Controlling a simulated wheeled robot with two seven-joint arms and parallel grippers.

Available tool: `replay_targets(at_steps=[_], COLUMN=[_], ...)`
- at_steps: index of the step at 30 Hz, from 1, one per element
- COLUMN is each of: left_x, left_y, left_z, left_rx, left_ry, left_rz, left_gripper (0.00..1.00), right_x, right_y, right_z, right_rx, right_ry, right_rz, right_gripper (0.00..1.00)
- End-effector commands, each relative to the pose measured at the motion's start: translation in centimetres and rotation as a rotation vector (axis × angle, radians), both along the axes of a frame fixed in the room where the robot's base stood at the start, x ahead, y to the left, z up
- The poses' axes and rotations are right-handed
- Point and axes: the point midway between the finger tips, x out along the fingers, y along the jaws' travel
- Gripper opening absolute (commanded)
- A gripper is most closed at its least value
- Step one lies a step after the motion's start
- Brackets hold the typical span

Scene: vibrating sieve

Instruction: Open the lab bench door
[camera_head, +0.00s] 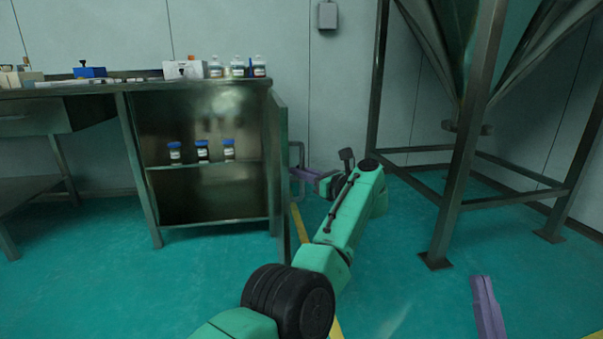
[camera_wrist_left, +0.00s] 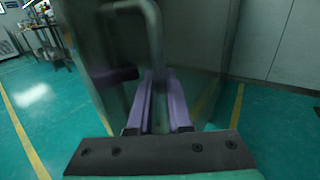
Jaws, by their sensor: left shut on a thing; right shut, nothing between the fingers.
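The lab bench door (camera_head: 277,150) stands swung out from the cabinet at the right end of the metal bench (camera_head: 130,160). The cabinet interior is open to view. My left gripper (camera_head: 302,173) is shut on the door handle (camera_head: 298,158), on the door's right-hand face. In the left wrist view, the purple fingers of the left gripper (camera_wrist_left: 158,85) meet the bent metal handle (camera_wrist_left: 153,35) in front of the door panel (camera_wrist_left: 100,55). My right gripper (camera_head: 484,290) shows only as a purple finger piece at the lower right, shut and away from the door.
Several blue-capped jars (camera_head: 202,151) stand on the cabinet shelf (camera_head: 200,165). Bottles (camera_head: 238,67) and boxes stand on the bench top. A metal hopper frame (camera_head: 455,190) stands on the right. The green floor (camera_head: 190,290) before the cabinet is clear.

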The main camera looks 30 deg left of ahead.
Motion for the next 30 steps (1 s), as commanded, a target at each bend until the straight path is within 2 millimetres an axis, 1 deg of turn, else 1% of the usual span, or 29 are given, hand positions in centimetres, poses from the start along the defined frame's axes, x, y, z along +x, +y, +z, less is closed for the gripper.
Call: replay_targets(at_steps=[20,21,23,24,30], left_x=[-0.02,-0.02,-0.02,-0.02,-0.01], left_y=[-0.20,-0.21,-0.23,-0.20,-0.12], left_z=[-0.17,-0.19,-0.20,-0.19,-0.13], left_rx=[-0.003,-0.003,-0.003,-0.003,-0.002], left_ry=[0.003,0.003,0.003,0.003,0.002], left_rz=[0.000,0.000,-0.001,-0.001,0.000], left_gripper=[0.00,0.21,0.44,0.47,0.47], right_x=[-0.01,-0.01,-0.01,-0.01,-0.01], right_y=[0.02,0.03,0.03,0.04,0.04], right_z=[0.05,0.06,0.06,0.06,0.07], right_rx=[0.000,0.000,0.000,0.000,0.000], right_ry=[-0.001,-0.001,-0.001,-0.001,-0.001], right_rz=[0.001,0.001,0.001,0.001,0.001], right_gripper=[0.00,0.00,0.00,0.00,0.00])
